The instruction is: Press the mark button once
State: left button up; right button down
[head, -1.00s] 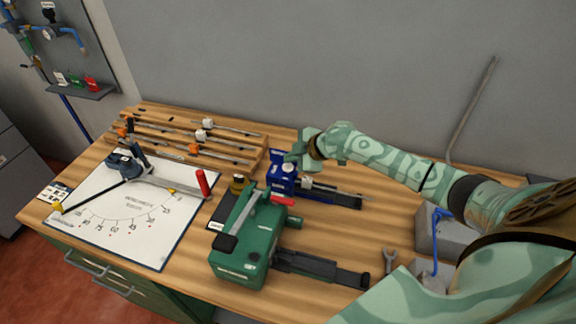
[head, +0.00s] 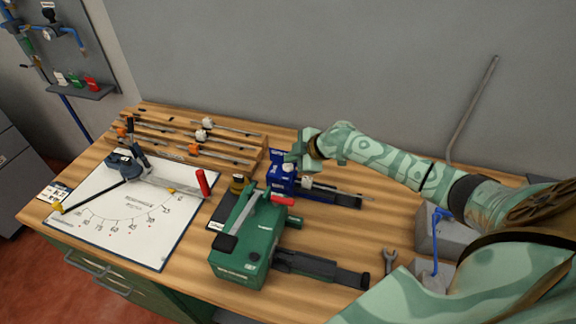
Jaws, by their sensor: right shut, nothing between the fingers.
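A blue device (head: 282,184) with a dark rail and a small white knob stands at the back middle of the bench. My right gripper (head: 293,158) is shut and empty, with its fingertips at the top of this blue device; I cannot tell whether they touch it. The fingertips hide part of its top. A green machine (head: 245,250) with a long lever and a dark rail stands in front of it. I cannot make out which part is the mark button. My left gripper is not in view.
A white marked board (head: 120,225) with a pivoting arm and red handle (head: 202,183) lies at the left. A wooden rack (head: 190,140) with rods stands behind it. A wrench (head: 389,261) and a grey block with a blue handle (head: 436,225) are at the right.

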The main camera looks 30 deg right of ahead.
aim_at(292, 167)
jog(key=shift+f, duration=0.35)
jog(key=shift+f+b, duration=0.65)
jog(key=shift+f, duration=0.1)
dwell(0.6)
jog(key=shift+r, duration=0.1)
jog(key=shift+r+p, duration=1.05)
notch_tip(292, 167, up, 5)
jog(key=p, duration=0.5)
jog(key=shift+r, duration=0.1)
dwell(0.6)
